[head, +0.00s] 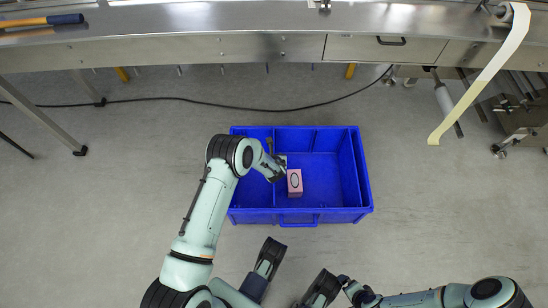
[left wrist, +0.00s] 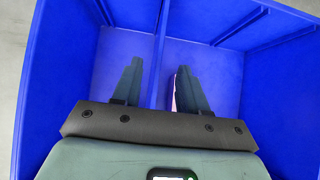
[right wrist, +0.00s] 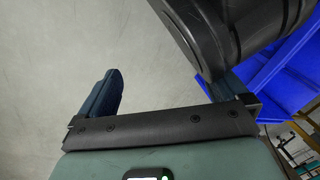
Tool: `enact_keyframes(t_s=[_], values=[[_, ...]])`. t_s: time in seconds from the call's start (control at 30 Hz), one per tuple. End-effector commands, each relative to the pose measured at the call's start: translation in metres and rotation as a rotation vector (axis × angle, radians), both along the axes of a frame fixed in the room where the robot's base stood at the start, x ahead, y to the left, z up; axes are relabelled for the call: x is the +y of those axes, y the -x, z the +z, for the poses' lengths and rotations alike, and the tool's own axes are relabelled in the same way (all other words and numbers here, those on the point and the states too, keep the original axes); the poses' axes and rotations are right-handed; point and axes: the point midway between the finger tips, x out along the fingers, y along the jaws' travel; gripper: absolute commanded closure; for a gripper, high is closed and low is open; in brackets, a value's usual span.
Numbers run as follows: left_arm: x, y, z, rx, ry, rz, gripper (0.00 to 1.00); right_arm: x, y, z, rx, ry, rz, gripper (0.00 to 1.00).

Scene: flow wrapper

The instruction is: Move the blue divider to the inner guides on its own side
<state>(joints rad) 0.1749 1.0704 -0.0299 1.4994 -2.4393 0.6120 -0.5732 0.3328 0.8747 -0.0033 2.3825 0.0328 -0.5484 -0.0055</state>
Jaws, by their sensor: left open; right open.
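The blue crate (head: 300,218) stands on the floor. A thin upright blue divider (left wrist: 157,48) runs through it in the left wrist view, between the two fingers of my left gripper (left wrist: 159,68). That gripper is open, one finger on each side of the divider, with gaps visible. In the head view my left gripper (head: 277,160) hides part of the crate's left half. A pink box with a dark oval (head: 294,184) stands in the crate beside it; a sliver of it shows behind the right finger (left wrist: 174,92). My right gripper (right wrist: 168,88) is open and empty, outside the crate.
Another upright blue panel (head: 349,165) stands near the crate's right side. A steel bench (head: 230,45) runs along the back, with a cable (head: 220,104) on the floor before it. A pale film strip (head: 485,75) hangs at the right. The floor right of the crate is clear.

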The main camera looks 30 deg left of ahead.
Motion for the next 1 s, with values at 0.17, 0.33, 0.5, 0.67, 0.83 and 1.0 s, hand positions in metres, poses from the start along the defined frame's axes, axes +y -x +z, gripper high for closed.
enact_keyframes(t_s=[0.17,0.33,0.5,0.67,0.83,1.0], values=[[-0.007,0.010,0.018,-0.002,0.000,-0.001,0.57,0.002,-0.014,0.016,-0.049,0.003,0.002,0.00],[-0.020,0.031,0.049,-0.003,0.000,-0.003,0.57,0.006,-0.038,0.042,-0.129,0.005,0.008,0.00],[-0.033,0.052,0.076,-0.003,0.000,-0.003,0.57,0.016,-0.015,0.051,-0.071,-0.022,0.027,0.00],[-0.042,0.066,0.093,-0.003,0.000,-0.001,0.57,0.022,-0.005,0.057,-0.041,-0.037,0.037,0.00],[-0.046,0.073,0.101,-0.003,0.000,0.000,0.57,0.025,0.001,0.059,-0.027,-0.045,0.042,0.00],[-0.046,0.074,0.101,-0.003,0.000,0.000,0.57,0.025,0.001,0.059,-0.026,-0.045,0.043,0.00]])
